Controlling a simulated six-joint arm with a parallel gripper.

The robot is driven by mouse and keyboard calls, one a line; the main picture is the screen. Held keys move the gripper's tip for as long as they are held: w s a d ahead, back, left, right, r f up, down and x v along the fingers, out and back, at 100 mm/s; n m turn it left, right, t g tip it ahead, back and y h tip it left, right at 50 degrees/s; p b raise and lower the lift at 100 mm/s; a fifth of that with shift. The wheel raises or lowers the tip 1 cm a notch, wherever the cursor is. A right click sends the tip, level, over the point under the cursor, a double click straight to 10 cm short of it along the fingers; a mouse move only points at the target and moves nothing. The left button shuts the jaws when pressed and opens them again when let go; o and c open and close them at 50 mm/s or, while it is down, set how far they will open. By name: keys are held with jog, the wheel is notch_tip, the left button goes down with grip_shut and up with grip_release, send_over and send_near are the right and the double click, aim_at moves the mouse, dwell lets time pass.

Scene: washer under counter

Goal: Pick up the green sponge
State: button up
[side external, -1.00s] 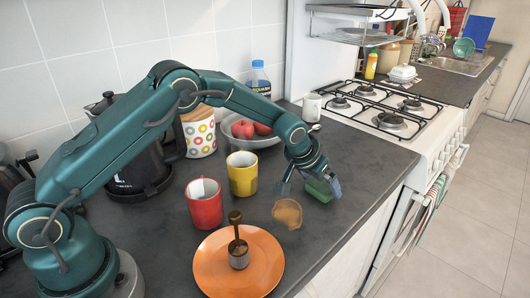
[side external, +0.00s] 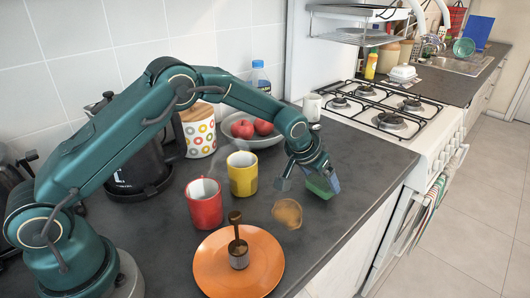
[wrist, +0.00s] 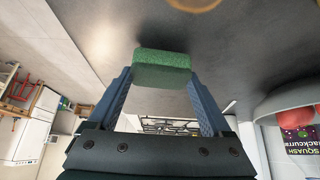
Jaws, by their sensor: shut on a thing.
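The green sponge (wrist: 162,68) is a small block between the two blue fingertips of my gripper (wrist: 160,82) in the wrist view. The fingers press on its two ends. In the side external view the sponge (side external: 319,187) shows partly behind the fingers of my gripper (side external: 308,182), low over the dark counter near its front edge. I cannot tell from the side whether the sponge touches the counter.
A brown spill (side external: 287,213) lies left of the sponge. A yellow mug (side external: 243,174), a red mug (side external: 204,203) and an orange plate (side external: 262,262) stand further left. A bowl with red fruit (side external: 253,128) is behind. The stove (side external: 390,120) is right.

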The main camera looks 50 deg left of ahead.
aim_at(316, 180)
jog(key=r, duration=0.2)
jog(key=a+r, duration=0.1)
jog(key=shift+s+r, duration=0.15)
jog(key=shift+r, duration=0.2)
jog(key=s+a+r, duration=0.4)
jog(key=a+r, duration=0.2)
jog(key=a, duration=0.4)
jog(key=shift+r, duration=0.15)
